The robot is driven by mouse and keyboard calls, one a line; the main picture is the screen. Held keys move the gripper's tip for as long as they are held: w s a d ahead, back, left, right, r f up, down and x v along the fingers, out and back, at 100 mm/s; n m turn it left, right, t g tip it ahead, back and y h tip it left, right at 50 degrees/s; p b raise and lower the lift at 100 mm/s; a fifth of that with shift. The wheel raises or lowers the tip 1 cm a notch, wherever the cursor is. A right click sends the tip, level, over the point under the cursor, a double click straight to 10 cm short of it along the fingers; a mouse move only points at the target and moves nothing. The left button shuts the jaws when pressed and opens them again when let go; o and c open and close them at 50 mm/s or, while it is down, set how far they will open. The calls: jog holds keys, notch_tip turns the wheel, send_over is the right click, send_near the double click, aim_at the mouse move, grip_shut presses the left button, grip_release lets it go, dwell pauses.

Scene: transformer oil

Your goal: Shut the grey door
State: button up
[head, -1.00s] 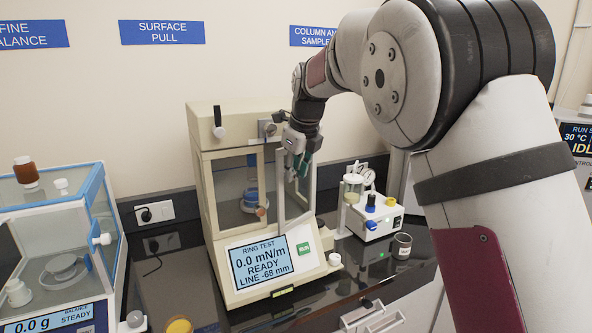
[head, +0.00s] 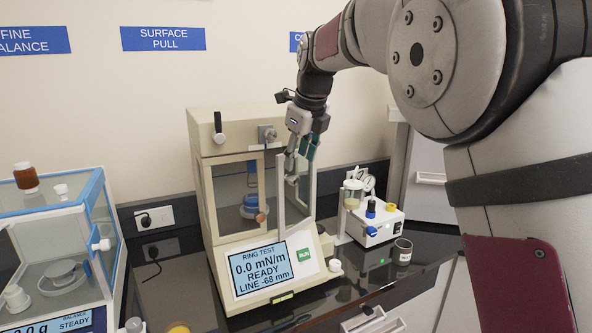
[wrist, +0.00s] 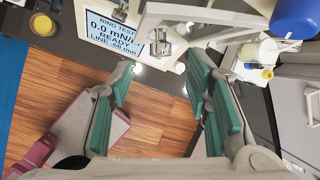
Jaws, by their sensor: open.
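The ring test instrument (head: 205,200) is a cream cabinet with glazed sides and a sloped screen. Its grey door (head: 280,200), a pale framed pane, appears to stand swung out at the cabinet's right front. A pale frame, likely the same door, crosses the top of the wrist view (wrist: 205,13). My gripper (head: 291,172) is at the upper part of the door in the head view; I cannot tell whether it touches it. In the wrist view, the green-padded fingers (wrist: 160,88) are apart with nothing between them. A metal knob (wrist: 160,44) shows just beyond them.
A white device with a blue knob (head: 378,220) and a small cup (head: 402,250) stand right of the instrument. A glazed balance (head: 60,255) stands at the left. The dark bench (head: 340,292) has some bare space in front.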

jog(key=v, duration=0.5)
jog(key=c, duration=0.4)
jog(key=d, duration=0.1)
jog(key=s+d+f+y, duration=0.1)
jog(key=d, duration=0.1)
jog(key=s+d+f+y+b, duration=0.1)
jog(key=shift+d+f, duration=0.25)
grip_shut()
jog(key=s+d+f+t+y+b, duration=0.1)
jog(key=s+d+f+y, duration=0.15)
jog(key=s+d, duration=0.2)
jog(key=w+a+f+p, duration=0.1)
jog(key=w+a+f, duration=0.5)
jog(key=w+a, duration=0.1)
jog(key=shift+w+a+f+m+p, duration=0.3)
jog(key=shift+w+f, duration=0.1)
jog(key=shift+w, duration=0.4)
